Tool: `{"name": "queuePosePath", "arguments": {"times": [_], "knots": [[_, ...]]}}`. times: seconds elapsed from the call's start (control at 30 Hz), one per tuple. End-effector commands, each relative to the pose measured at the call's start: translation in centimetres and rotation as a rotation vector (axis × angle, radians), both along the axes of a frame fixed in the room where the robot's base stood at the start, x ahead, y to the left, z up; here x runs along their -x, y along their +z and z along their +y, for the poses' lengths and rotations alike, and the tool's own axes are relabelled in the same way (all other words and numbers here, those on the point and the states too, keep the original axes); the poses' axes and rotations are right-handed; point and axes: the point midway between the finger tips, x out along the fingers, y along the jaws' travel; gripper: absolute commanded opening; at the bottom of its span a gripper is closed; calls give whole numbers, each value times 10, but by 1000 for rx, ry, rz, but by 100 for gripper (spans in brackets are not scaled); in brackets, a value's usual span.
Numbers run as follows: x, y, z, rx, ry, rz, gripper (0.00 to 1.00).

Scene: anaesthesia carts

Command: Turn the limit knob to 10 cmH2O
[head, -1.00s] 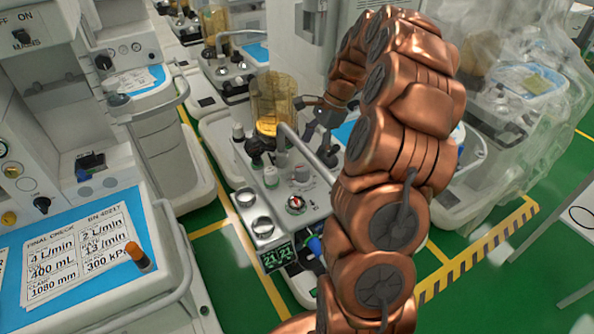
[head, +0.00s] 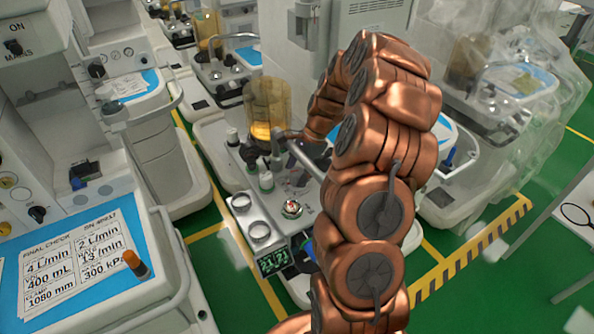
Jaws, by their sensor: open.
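A small round knob with a red mark (head: 292,209), which looks like the limit knob, sits on the light top panel of the middle cart (head: 262,190). Its scale and pointer are too small to read. My copper-coloured arm reaches in from the bottom and curls over the right side of this cart. My gripper (head: 280,147) is small and dark, close to the amber canister and above and behind the knob in the picture. It is open and appears apart from the knob. Its fingertips are hard to make out against the cart parts.
The amber canister (head: 267,107) stands at the panel's back. Another cart with a final-check card (head: 78,262) stands left. Plastic-covered equipment (head: 500,90) is right.

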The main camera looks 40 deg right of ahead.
Motion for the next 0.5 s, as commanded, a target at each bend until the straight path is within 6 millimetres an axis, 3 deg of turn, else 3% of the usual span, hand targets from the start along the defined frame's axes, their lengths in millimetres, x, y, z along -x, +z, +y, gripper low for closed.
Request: {"name": "queuePosePath", "arguments": {"times": [0.17, 0.5], "knots": [[0, 0, 0, 0, 0, 0, 71], [0, 0, 0, 0, 0, 1, 36]]}}
